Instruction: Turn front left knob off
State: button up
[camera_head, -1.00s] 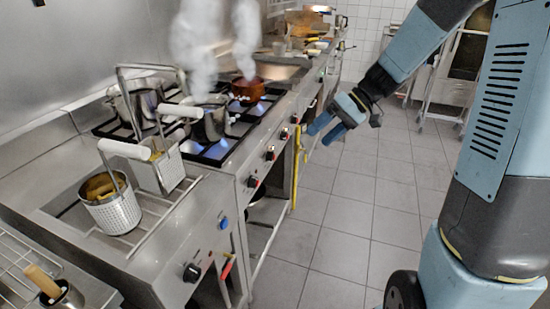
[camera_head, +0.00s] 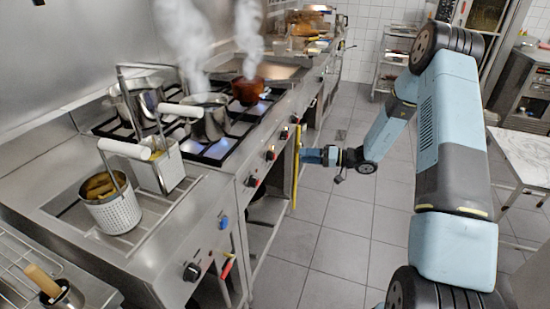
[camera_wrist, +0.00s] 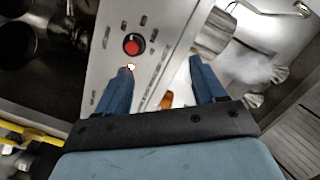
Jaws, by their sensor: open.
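The stove front (camera_head: 262,168) carries a row of knobs in the head view, among them a near knob (camera_head: 252,181), a second knob (camera_head: 270,154) and a third knob (camera_head: 284,133). I cannot tell for sure which is the front left one. My gripper (camera_head: 308,155) is low in front of this panel, beside a vertical yellow bar. In the wrist view my gripper (camera_wrist: 162,64) is open and empty. A dark knob with a red face (camera_wrist: 132,44) shows just beyond the left fingertip, not between the fingers. A small bright light is at that fingertip.
A steaming pot (camera_head: 208,122) and a red-brown pot (camera_head: 248,90) stand on the burners. The yellow bar (camera_head: 296,170) stands close to my gripper. Fryer baskets (camera_head: 112,207) are at the near left. The tiled floor (camera_head: 335,240) is open in front of the stove.

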aim_at(275, 157)
notch_tip(275, 157, down, 5)
jog(key=w+m+t, duration=0.1)
jog(key=w+t, duration=0.1)
jog(key=t, duration=0.1)
jog(key=x, duration=1.3)
jog(key=shift+d, duration=0.1)
jog(key=shift+c, duration=0.2)
